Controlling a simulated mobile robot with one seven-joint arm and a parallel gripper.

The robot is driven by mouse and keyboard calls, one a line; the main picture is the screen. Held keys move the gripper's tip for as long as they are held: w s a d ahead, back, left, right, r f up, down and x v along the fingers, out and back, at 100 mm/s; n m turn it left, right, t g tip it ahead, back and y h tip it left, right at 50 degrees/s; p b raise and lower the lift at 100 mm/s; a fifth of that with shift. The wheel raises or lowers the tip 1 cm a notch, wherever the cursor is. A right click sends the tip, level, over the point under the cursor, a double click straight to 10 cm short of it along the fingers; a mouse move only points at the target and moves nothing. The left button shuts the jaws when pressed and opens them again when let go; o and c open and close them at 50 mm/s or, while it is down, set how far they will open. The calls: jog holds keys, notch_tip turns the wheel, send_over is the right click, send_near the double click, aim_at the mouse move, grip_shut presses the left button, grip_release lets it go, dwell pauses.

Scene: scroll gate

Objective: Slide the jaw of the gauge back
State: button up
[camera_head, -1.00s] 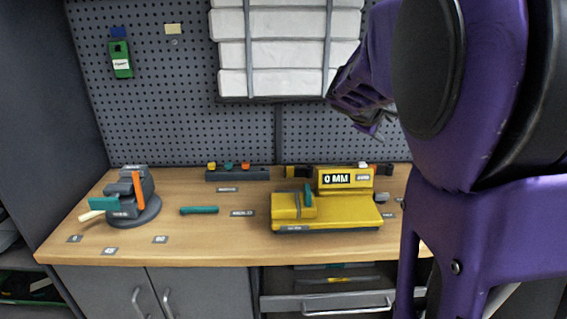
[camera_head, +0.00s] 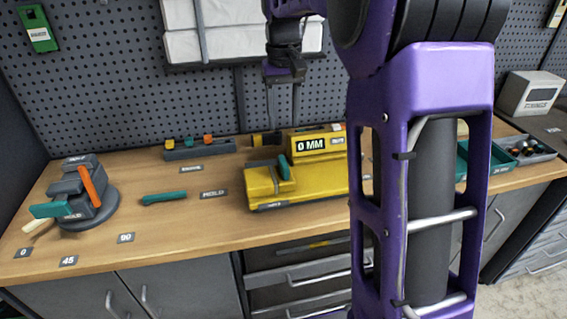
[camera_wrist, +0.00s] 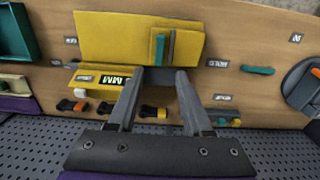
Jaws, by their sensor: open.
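The gauge is a yellow block (camera_head: 325,183) on the workbench, with a raised display (camera_head: 311,144) reading 0 MM. Its yellow jaw (camera_head: 262,183) sits at the block's left end in the head view and carries a teal lever (camera_head: 285,167). My gripper (camera_head: 283,118) is open and empty, pointing down above and behind the gauge. In the wrist view the fingertips (camera_wrist: 159,74) are spread apart, near the gauge's edge in the picture. The jaw (camera_wrist: 188,44) and its lever (camera_wrist: 159,52) show just beyond them. My arm hides the gauge's right end in the head view.
A grey vise (camera_head: 80,195) with an orange handle stands at the left. A teal bar (camera_head: 164,197) lies between it and the gauge. A rack with coloured knobs (camera_head: 198,148) is behind. A pegboard (camera_head: 120,90) rises at the back.

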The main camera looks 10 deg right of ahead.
aim_at(284, 161)
notch_tip(284, 161, down, 13)
jog(key=shift+f+b, duration=0.1)
jog(key=shift+b, duration=0.55)
grip_shut()
dwell(1.0)
